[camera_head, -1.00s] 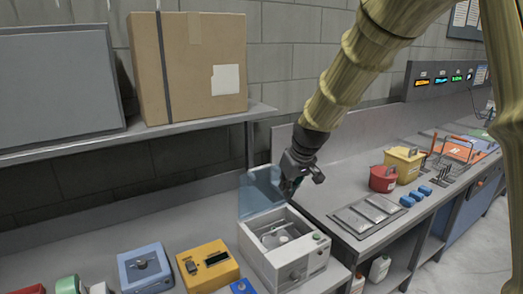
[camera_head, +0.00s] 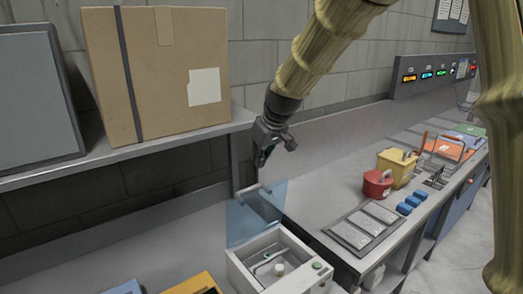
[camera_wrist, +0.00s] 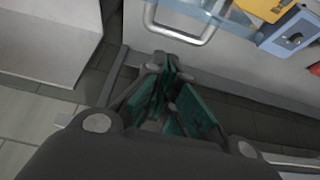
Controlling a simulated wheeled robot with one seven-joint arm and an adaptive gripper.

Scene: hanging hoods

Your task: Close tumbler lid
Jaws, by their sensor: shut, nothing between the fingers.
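The tumbler is a pale grey box (camera_head: 280,262) on the left counter, low in the head view. Its translucent blue lid (camera_head: 255,222) stands raised at the back edge, so the inside of the box shows. A light bar handle (camera_head: 250,190) is at the lid's top; the wrist view shows the handle (camera_wrist: 180,38) and part of the blue lid (camera_wrist: 236,28). My gripper (camera_head: 262,163) points down just above the lid's upper edge. In the wrist view my gripper (camera_wrist: 165,62) has its green-padded fingers shut and empty, close to the handle. Whether they touch it I cannot tell.
A shelf (camera_head: 120,155) with a large cardboard box (camera_head: 155,70) is at the upper left. Yellow (camera_head: 193,284) and blue (camera_head: 124,287) devices stand left of the tumbler. Red (camera_head: 377,184) and yellow (camera_head: 397,165) containers stand on the right counter.

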